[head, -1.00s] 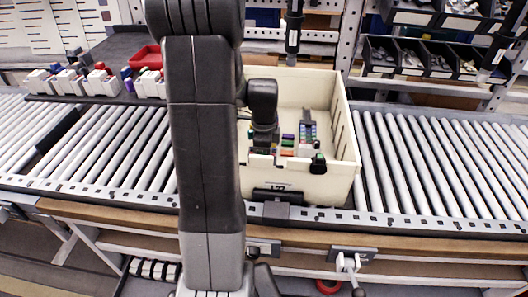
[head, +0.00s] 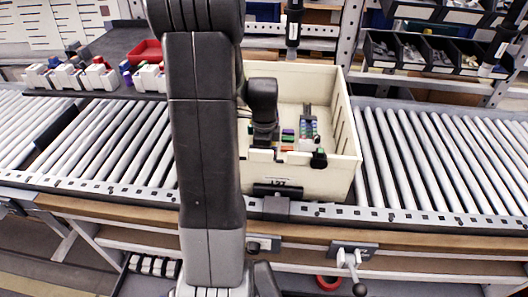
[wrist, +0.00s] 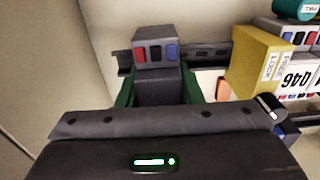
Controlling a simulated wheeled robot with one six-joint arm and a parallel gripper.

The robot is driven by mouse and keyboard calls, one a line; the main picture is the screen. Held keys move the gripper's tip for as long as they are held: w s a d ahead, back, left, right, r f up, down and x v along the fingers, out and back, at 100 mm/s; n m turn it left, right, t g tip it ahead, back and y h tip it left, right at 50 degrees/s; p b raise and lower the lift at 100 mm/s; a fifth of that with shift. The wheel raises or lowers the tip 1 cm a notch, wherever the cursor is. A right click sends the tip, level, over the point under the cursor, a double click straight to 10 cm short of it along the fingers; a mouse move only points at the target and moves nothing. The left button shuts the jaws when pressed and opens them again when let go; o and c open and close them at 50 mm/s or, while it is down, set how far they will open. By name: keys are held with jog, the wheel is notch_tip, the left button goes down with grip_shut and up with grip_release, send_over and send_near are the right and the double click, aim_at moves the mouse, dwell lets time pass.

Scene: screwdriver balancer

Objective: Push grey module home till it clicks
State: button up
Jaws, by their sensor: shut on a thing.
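The grey module (wrist: 157,58), with small red and blue blocks on its top face, stands between the two green fingers of my gripper (wrist: 158,88) in the wrist view. My gripper is shut on it. A dark rail (wrist: 210,57) runs behind and beside the module, inside the bin. I cannot tell whether the module is fully seated, as my gripper hides its lower part. In the head view my wrist reaches down into the cream bin (head: 342,140), and the module is hidden there.
A yellow block (wrist: 258,55) with a label and a white unit marked 046 (wrist: 295,80) stand to the right of the module. The bin rests on a roller conveyor (head: 440,155). White units (head: 60,77) and a red tray (head: 147,52) stand at the back left.

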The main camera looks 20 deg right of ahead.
jog(key=shift+f+b, duration=0.4)
jog(key=shift+f, duration=0.25)
dwell(0.8)
jog(key=shift+f, duration=0.1)
grip_shut()
jog(key=shift+s, duration=0.1)
jog(key=o, duration=1.1)
grip_release()
jog(key=shift+c, duration=0.2)
jog(key=shift+o, duration=0.5)
jog(key=shift+f, duration=0.15)
jog(key=r, duration=0.9)
jog(key=r+p, duration=0.1)
jog(key=r, duration=0.4)
jog(key=shift+w+r, duration=0.2)
jog(key=shift+w, duration=0.05)
